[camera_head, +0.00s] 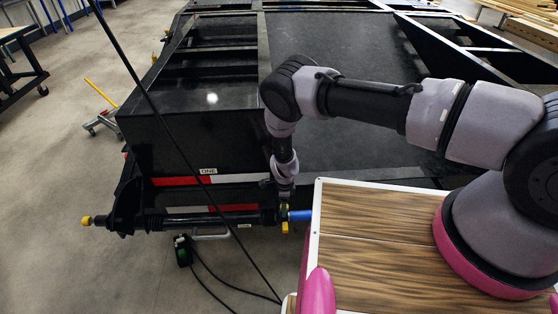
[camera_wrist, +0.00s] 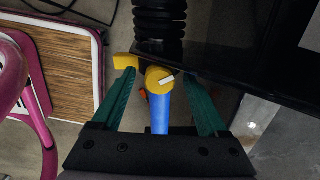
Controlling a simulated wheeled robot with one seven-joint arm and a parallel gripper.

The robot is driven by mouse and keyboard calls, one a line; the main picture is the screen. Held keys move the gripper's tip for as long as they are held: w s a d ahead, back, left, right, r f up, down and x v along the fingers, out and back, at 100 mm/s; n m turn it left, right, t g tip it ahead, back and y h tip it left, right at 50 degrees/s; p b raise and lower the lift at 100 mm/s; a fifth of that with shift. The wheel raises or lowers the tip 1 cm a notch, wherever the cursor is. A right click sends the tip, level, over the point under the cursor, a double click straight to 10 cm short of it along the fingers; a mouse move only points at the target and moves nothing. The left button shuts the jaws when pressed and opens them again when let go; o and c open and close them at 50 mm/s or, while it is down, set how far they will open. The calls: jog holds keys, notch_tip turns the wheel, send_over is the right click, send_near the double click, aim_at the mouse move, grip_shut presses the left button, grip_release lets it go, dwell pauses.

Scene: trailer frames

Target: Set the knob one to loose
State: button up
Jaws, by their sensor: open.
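A knob with a yellow cap (camera_wrist: 160,79) and a blue stem (camera_wrist: 160,113) is at the near end of a black ribbed bar. In the wrist view it lies between the two green fingers of my gripper (camera_wrist: 159,80), with a gap on each side. A yellow tab (camera_wrist: 125,61) sticks out to its left, by the left fingertip. In the head view the yellow part (camera_head: 285,226) and blue stem (camera_head: 299,214) show just below my gripper (camera_head: 284,200). Another yellow knob (camera_head: 86,221) is at the bar's left end. A label reading ONE (camera_head: 208,171) is on the frame above the bar.
The black trailer frame (camera_head: 190,140) fills the middle, with a red and white strip along its near edge. My wood-topped base is close on the right. A black cable crosses the head view.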

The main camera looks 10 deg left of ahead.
notch_tip(320, 180, up, 30)
jog(key=s+a+y, duration=0.1)
jog(key=a+y, duration=0.1)
jog(key=shift+a+t+y, duration=0.15)
jog(key=shift+t+y, duration=0.15)
